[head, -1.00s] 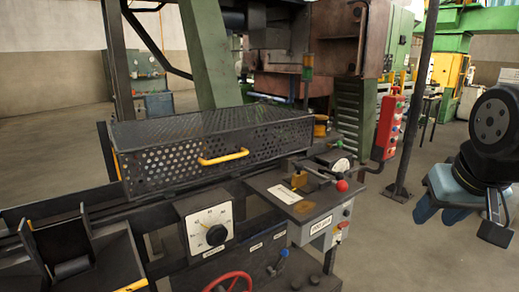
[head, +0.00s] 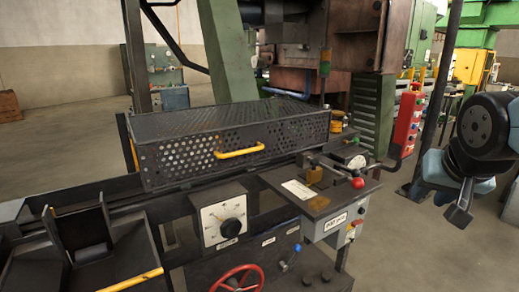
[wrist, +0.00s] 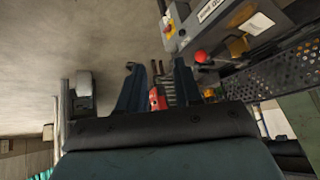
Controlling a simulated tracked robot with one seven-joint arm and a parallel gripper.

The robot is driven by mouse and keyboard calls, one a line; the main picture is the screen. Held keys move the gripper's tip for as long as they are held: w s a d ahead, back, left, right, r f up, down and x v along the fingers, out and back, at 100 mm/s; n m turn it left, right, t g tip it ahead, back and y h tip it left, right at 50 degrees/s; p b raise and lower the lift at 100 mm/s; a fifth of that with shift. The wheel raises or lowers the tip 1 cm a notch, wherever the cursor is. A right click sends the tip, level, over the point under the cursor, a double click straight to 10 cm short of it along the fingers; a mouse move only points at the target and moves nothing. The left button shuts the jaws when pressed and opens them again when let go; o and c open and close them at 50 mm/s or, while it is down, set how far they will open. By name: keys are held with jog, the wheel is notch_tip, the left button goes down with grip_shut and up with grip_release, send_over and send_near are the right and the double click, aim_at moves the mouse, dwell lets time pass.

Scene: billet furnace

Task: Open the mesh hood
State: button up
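The mesh hood (head: 235,142) is a long black perforated box lying shut over the rail of the machine in the head view. A yellow bar handle (head: 240,152) is on its front face. In the wrist view the mesh hood (wrist: 278,76) shows at the right, seen at a slant. My gripper (wrist: 157,66) shows in the wrist view with two blue fingers spread apart and nothing between them.
A control bench (head: 315,195) with a red-knobbed lever (head: 357,182) stands right of the hood. A dial (head: 223,218) and red handwheel (head: 237,279) are below it. A red pendant box (head: 407,122) and dark post (head: 440,95) stand between bench and arm. Floor at right is open.

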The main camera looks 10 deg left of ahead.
jog(key=w+a+m+t+y, duration=0.1)
jog(key=w+a+m+t, duration=0.15)
jog(key=w+a, duration=0.5)
jog(key=m+t+y, duration=0.1)
jog(key=m+y, duration=0.4)
jog(key=y, duration=0.5)
send_near(252, 150)
jog(key=shift+n, duration=0.25)
jog(key=x, duration=1)
jog(key=shift+w+a+f, duration=0.1)
jog(key=shift+w+f, duration=0.05)
jog(key=shift+w, duration=0.25)
grip_shut()
